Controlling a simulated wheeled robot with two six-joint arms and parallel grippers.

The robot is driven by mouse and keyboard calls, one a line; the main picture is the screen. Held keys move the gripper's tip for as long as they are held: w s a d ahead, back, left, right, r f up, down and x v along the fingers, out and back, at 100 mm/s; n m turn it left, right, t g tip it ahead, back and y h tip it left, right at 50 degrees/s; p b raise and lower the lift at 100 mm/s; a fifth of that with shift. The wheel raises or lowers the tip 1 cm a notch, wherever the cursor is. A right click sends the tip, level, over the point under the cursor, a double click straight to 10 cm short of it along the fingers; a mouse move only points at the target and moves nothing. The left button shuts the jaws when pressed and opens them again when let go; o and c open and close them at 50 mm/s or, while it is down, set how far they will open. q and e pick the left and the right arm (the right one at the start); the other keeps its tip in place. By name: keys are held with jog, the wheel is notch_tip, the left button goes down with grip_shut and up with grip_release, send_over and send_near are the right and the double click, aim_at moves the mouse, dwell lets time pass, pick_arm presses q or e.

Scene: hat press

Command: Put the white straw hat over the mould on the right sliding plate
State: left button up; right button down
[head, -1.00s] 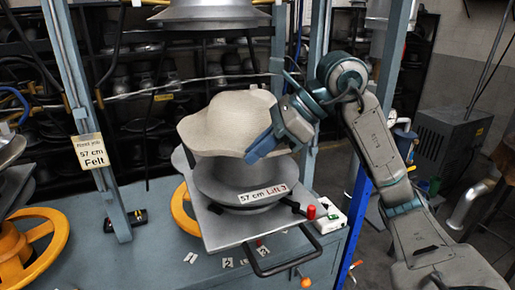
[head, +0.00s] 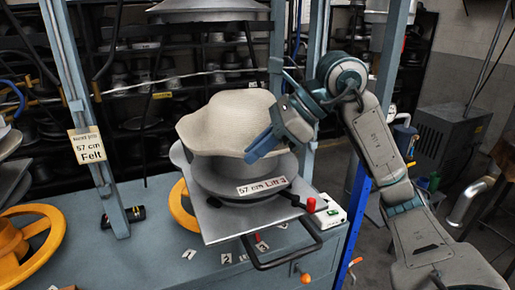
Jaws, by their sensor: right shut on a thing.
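The white straw hat (head: 229,122), cream with a wavy brim, sits above the mould (head: 240,180) on the right sliding plate (head: 222,231). The hat hides the top of the mould, so I cannot tell whether it rests fully on it. My right gripper (head: 262,146) is shut on the hat's brim at its right side. A label reading "57 cm" and more is on the mould's front. My left gripper is not in view.
The upper press die (head: 208,10) hangs above the hat. Blue-grey posts (head: 84,120) stand on either side. Yellow handwheels (head: 30,235) are at the left and behind the plate. A black handle (head: 283,250) and red knob (head: 311,204) are at the plate's front right.

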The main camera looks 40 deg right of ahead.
aim_at(265, 164)
jog(key=shift+f, duration=0.2)
jog(key=shift+f+b, duration=1.85)
jog(key=shift+f, duration=0.3)
jog(key=c, duration=1.5)
grip_release()
jog(key=shift+o, duration=0.2)
